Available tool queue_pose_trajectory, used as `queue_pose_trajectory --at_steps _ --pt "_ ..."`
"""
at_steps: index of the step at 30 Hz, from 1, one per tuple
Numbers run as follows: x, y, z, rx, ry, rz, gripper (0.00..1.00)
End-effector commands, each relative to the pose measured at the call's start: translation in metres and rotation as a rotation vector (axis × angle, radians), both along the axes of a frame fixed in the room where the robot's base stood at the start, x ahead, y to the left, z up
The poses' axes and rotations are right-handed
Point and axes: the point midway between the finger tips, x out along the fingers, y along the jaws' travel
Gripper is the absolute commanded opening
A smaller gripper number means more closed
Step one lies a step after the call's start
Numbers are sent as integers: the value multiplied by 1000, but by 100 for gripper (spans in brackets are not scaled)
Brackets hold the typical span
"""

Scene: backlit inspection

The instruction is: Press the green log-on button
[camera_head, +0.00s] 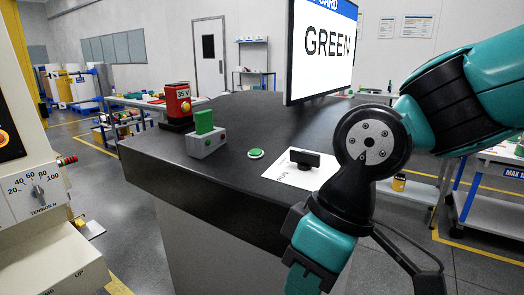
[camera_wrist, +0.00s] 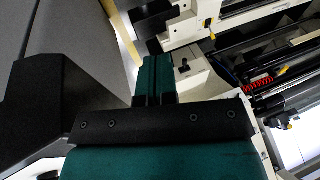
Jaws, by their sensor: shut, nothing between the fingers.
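A round green button (camera_head: 256,154) with a pale rim lies on the dark counter, left of a white sheet. A grey box (camera_head: 207,143) to its left has a green card (camera_head: 204,121) standing in its top and small marks on its front. Which of these is the log-on button is not labelled legibly. My gripper (camera_head: 302,281) hangs in front of the counter's near edge, low in the picture and well apart from the button. In the wrist view its teal fingers (camera_wrist: 154,80) are together with nothing between them; the button does not show there.
A screen (camera_head: 322,48) reading GREEN stands at the counter's back. A red 35 V device (camera_head: 178,103) stands at the left, and a black stand (camera_head: 305,158) sits on the white sheet (camera_head: 290,176). A cream machine (camera_head: 35,185) is at far left.

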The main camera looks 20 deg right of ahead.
Motion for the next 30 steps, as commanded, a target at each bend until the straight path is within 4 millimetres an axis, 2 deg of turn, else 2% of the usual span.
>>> queue_pose_trajectory --at_steps 2,5,8,12,15,18,21,24,30 --pt "4 1 6 5 -11 11 0" --pt "22 5 26 24 -57 60 0" --pt "58 9 59 52 -157 157 0" --pt "128 10 108 69 -375 344 0" --pt "178 4 134 44 -547 478 0" --pt "222 -6 153 -10 -701 601 0" --pt "256 -17 164 -77 -824 702 0" --pt "279 -27 169 -138 -907 775 0" --pt "297 -37 168 -200 -977 843 0"
